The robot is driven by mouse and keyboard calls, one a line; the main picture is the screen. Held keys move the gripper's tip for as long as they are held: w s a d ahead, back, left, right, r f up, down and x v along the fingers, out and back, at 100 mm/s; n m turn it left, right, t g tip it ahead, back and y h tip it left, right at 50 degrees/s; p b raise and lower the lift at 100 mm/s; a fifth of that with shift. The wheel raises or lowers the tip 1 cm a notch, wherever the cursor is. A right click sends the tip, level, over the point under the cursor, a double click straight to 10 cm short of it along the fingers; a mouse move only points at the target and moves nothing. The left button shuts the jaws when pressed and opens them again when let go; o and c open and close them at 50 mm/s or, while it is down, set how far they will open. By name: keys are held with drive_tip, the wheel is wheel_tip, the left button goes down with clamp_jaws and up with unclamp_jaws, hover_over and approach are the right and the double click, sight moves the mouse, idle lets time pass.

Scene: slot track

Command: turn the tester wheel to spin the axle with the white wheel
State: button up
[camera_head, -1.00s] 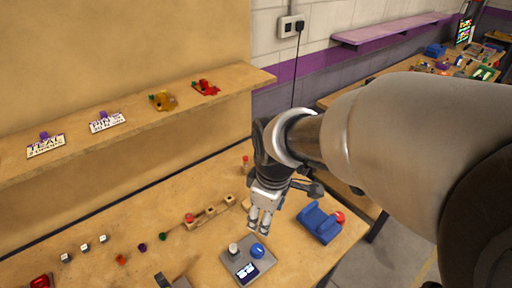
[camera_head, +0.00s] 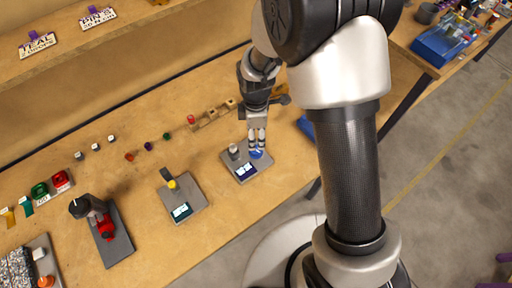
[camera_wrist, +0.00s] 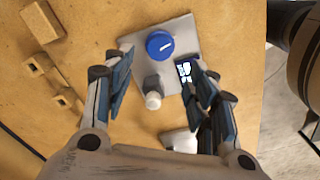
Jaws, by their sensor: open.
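A grey tester plate (camera_head: 232,160) stands on the wooden bench. It carries a blue knob-like wheel (camera_head: 256,154), a small upright post with a pale end (camera_head: 234,150) and a dark display (camera_head: 246,170). In the wrist view the blue wheel (camera_wrist: 160,44) has a white mark, and the post (camera_wrist: 152,97) has a white tip; whether that is the white wheel I cannot tell. My gripper (camera_head: 257,143) is open above the plate, close to the blue wheel. In the wrist view my gripper (camera_wrist: 158,75) has its fingers spread on either side of the post, with nothing between them held.
A second plate (camera_head: 196,190) with a yellow knob (camera_head: 172,185) is to the left. A wooden holder (camera_head: 212,115) lies behind the tester. A shelf (camera_head: 130,30) runs above.

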sight(256, 151)
wheel_tip(256, 151, down, 9)
drive_tip(key=shift+r+b, duration=0.1)
drive_tip(key=shift+b, duration=1)
drive_tip(key=shift+c, duration=0.3)
drive_tip(key=c, duration=1)
